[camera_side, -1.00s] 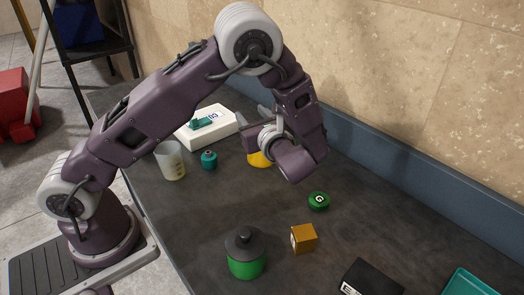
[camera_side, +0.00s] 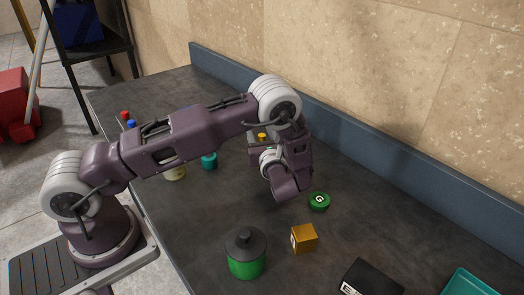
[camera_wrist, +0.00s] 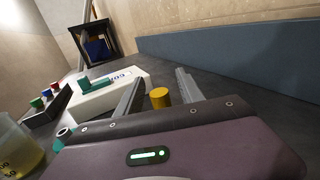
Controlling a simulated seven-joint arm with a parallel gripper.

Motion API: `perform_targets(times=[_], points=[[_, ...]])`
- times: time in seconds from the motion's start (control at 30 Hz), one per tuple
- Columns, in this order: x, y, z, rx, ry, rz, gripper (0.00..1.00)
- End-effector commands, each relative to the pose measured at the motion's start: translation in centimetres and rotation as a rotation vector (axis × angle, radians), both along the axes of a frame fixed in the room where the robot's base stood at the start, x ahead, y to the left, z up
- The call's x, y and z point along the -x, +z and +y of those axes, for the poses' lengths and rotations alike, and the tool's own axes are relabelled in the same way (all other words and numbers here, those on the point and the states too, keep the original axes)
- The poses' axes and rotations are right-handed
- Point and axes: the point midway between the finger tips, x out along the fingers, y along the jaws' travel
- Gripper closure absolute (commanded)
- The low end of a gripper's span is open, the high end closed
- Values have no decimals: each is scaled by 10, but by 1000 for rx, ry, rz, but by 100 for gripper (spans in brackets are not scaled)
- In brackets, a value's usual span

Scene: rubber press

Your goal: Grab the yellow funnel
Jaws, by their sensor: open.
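The yellow funnel (camera_wrist: 159,97) shows in the wrist view as a small yellow cylinder shape with a round top. It stands between the two grey fingers of my gripper (camera_wrist: 160,76), which are open and apart on either side of it. The finger on its right looks closer than the one on its left. I cannot tell whether either touches it. In the side view only a small yellow part of the funnel (camera_side: 262,136) shows; my arm hides the rest and most of the fingers.
A white box with a teal piece (camera_wrist: 110,92) lies beyond the left finger. A beaker (camera_wrist: 18,148), a teal bottle (camera_side: 209,161), a green cap (camera_side: 319,201), an orange cube (camera_side: 304,239) and a green jar (camera_side: 246,259) stand around. A blue-grey wall edge (camera_side: 400,180) runs behind.

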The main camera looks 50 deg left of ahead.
Motion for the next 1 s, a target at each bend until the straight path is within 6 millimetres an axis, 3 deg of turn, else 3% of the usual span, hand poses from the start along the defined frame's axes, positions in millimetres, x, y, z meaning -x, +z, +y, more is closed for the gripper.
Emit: perform_targets(times=[0.2, 0.43, 0.77, 0.87, 1.0], points=[[-1, 0, 1, 1, -1, 0, 57], [-1, 0, 1, 1, -1, 0, 100], [-1, 2, 1, 0, -1, 0, 100], [-1, 13, 1, 2, -1, -1, 100], [-1, 47, 0, 1, -2, -5, 100]])
